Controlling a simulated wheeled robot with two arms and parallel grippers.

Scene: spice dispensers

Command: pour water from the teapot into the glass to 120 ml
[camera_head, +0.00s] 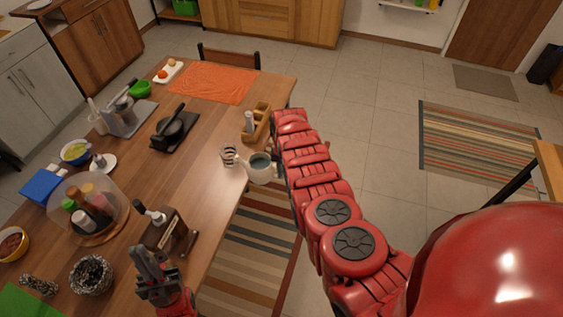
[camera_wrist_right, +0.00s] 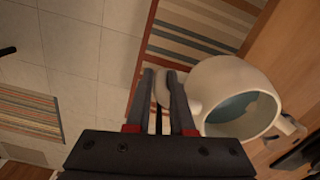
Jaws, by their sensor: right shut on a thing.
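The teapot (camera_head: 262,170) is a white round pot with blue-green water inside, held at the right edge of the wooden table. The glass (camera_head: 229,155) is small with dark and light markings and stands on the table just left of the teapot, close to its spout. My right gripper (camera_wrist_right: 162,88) is shut on the teapot's handle. In the right wrist view the teapot (camera_wrist_right: 222,78) is seen from above with its opening showing. My left gripper (camera_head: 154,266) is above the near part of the table, away from both; its jaw gap is unclear.
A wooden caddy (camera_head: 257,122) stands behind the teapot. A wooden dispenser (camera_head: 168,232) and a domed spice stand (camera_head: 92,208) are nearer and left. A black pan (camera_head: 174,129) and an orange mat (camera_head: 211,83) lie further back. The table around the glass is mostly clear.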

